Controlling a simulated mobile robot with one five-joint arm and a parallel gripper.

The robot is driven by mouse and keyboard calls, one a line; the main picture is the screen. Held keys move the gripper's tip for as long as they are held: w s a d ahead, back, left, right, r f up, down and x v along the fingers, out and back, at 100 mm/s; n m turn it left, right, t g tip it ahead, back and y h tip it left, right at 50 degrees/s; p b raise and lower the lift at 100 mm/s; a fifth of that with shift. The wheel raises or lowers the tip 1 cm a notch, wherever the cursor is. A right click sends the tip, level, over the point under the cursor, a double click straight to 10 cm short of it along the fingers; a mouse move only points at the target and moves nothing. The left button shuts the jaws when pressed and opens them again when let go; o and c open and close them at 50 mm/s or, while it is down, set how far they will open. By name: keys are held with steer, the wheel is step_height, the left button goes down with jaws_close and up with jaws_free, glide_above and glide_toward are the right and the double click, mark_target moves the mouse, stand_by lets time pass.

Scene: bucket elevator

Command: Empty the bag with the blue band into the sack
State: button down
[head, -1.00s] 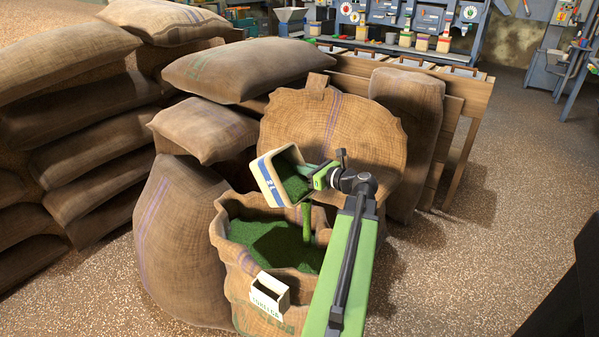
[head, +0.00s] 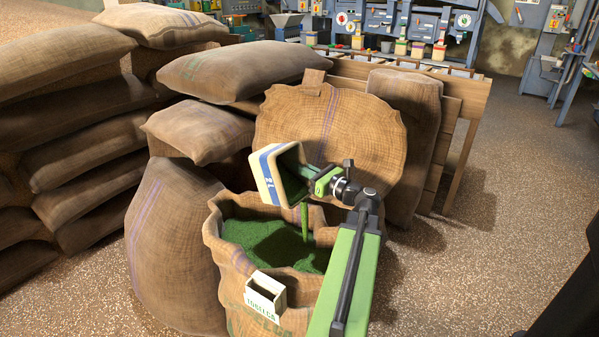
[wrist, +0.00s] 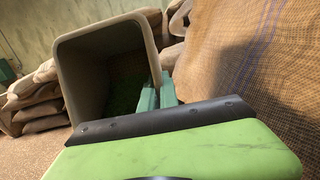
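The container with the blue band (head: 265,177) is cream-coloured and tilted over the sack, its open mouth facing right and down. A thin green stream falls from its lower lip into the open burlap sack (head: 230,262), which holds a heap of green grains (head: 262,240). My gripper (head: 318,183) is shut on the container's wall at its right side. In the wrist view the container (wrist: 75,75) shows its open mouth, with a little green deep inside. My gripper's fingers (wrist: 157,98) sit at its rim; the tips are partly hidden.
A small white box (head: 265,295) hangs on the sack's front. A full sack (head: 165,245) leans at left, and a large round burlap piece (head: 345,130) stands behind. Stacked sacks (head: 80,145) fill the left. The floor at right (head: 480,250) is clear.

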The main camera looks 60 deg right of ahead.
steer(key=shift+s+a+r+t+b, duration=0.1)
steer(key=shift+s+r+t+b, duration=0.1)
steer(key=shift+s+t+b, duration=0.75)
steer(key=shift+s+r+t+b, duration=0.15)
steer(key=shift+t+b, duration=0.4)
steer(key=shift+b, duration=0.85)
steer(key=shift+s+r+t+b, duration=0.15)
steer(key=shift+r+t+b, duration=0.15)
steer(key=shift+b, duration=0.15)
steer(key=shift+r, duration=0.1)
steer(key=shift+s, duration=0.1)
